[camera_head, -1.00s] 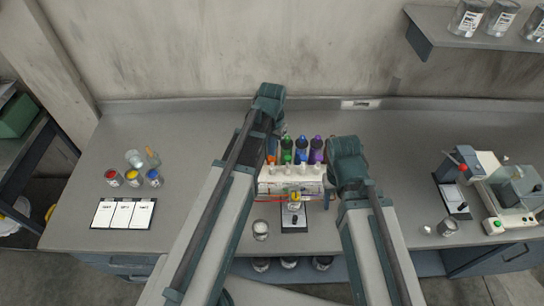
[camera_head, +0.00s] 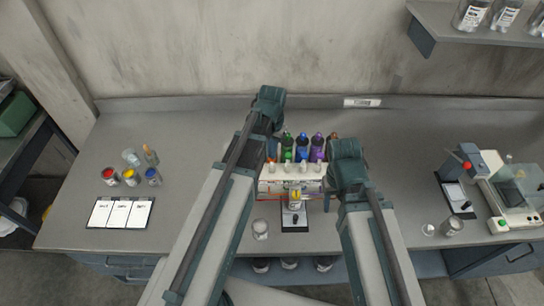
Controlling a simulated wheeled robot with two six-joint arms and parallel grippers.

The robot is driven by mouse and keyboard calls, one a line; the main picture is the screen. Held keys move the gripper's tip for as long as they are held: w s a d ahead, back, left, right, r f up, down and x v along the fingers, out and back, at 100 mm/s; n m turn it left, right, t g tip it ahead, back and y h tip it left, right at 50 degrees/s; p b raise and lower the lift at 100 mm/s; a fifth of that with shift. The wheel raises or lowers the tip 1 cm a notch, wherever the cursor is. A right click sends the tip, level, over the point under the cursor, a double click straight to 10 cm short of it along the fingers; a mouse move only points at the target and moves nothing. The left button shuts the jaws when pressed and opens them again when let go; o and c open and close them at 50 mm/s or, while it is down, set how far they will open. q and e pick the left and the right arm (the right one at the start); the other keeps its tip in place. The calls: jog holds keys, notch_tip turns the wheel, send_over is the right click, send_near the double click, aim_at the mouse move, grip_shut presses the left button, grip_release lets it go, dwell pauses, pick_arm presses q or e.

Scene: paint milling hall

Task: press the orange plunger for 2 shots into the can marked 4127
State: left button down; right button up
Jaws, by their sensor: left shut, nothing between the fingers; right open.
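The cream dispenser (camera_head: 292,186) stands mid-bench with coloured bottles on top. Its orange part (camera_head: 271,159) shows only as a sliver at the left end, mostly hidden by my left arm. A can with a yellow label (camera_head: 296,197) stands on a small black-and-white stand (camera_head: 294,218) in front of the dispenser; its number is too small to read. My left gripper (camera_head: 273,150) is shut and empty, by the orange part; whether it touches is hidden. My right gripper (camera_head: 329,197) is open, mostly hidden under its wrist, right of the dispenser's front.
A clear glass jar (camera_head: 261,229) stands left of the can. Red, yellow and blue paint pots (camera_head: 130,178) and white cards (camera_head: 121,213) are at left. A bench device (camera_head: 466,170) and a balance (camera_head: 513,195) are at right. A shelf (camera_head: 440,22) with jars hangs upper right.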

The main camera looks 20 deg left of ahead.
pick_arm(q)
jog(key=shift+f+b, duration=0.35)
jog(key=shift+f, duration=0.15)
jog(key=shift+r, duration=0.1)
jog(key=shift+r+p, duration=1.7)
jog(key=shift+p, duration=0.1)
notch_tip(320, 180, up, 5)
jog(key=p, duration=0.5)
